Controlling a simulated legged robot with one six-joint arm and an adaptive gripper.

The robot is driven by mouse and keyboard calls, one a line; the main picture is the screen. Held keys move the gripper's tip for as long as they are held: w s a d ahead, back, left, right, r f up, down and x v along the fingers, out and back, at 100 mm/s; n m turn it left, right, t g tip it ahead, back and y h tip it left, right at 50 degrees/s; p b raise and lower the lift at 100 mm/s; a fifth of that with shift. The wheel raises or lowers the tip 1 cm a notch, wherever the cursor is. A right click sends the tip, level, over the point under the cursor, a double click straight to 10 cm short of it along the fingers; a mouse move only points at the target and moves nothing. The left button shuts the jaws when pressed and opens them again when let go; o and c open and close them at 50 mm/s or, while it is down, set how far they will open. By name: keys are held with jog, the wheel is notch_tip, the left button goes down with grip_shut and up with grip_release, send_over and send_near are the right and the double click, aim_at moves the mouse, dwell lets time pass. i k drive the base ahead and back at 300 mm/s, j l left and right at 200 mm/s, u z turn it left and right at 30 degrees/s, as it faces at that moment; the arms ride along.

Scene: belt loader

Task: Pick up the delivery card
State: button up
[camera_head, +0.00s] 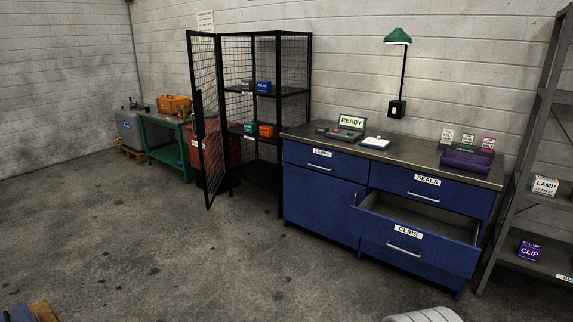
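No card is clearly marked as the delivery card. Three small upright cards with green, white and red print, a white-and-green one (447,135), a green one (467,140) and a red one (488,143), stand at a purple holder (467,160) on the right of the worktop (410,160). A small white-topped item (375,142) lies on a dark base near the middle of the worktop; its print is too small to read.
The blue cabinet (320,205) has its CLIPS drawer (415,240) pulled out. A mesh cage (265,55) stands with its door (205,120) open. A grey shelf rack (525,150) is at right. A READY device (350,123) sits on the worktop. The floor (190,260) in front is mostly clear.

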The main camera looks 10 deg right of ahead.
aim_at(370, 141)
jog(key=i+l, duration=0.15)
jog(key=i, duration=0.45)
jog(key=i+l, duration=0.15)
jog(key=i, duration=0.4)
jog(key=i+l, duration=0.15)
jog(key=i, duration=0.45)
jog(key=i+z, duration=0.1)
jog(key=i, duration=0.55)
jog(key=i+j+z, duration=0.1)
jog(key=i, duration=0.55)
jog(key=i+j+z, duration=0.15)
jog(key=i, duration=0.5)
jog(key=i+z, duration=0.75)
jog(key=i+j+z, duration=0.25)
jog(key=i+z, duration=0.15)
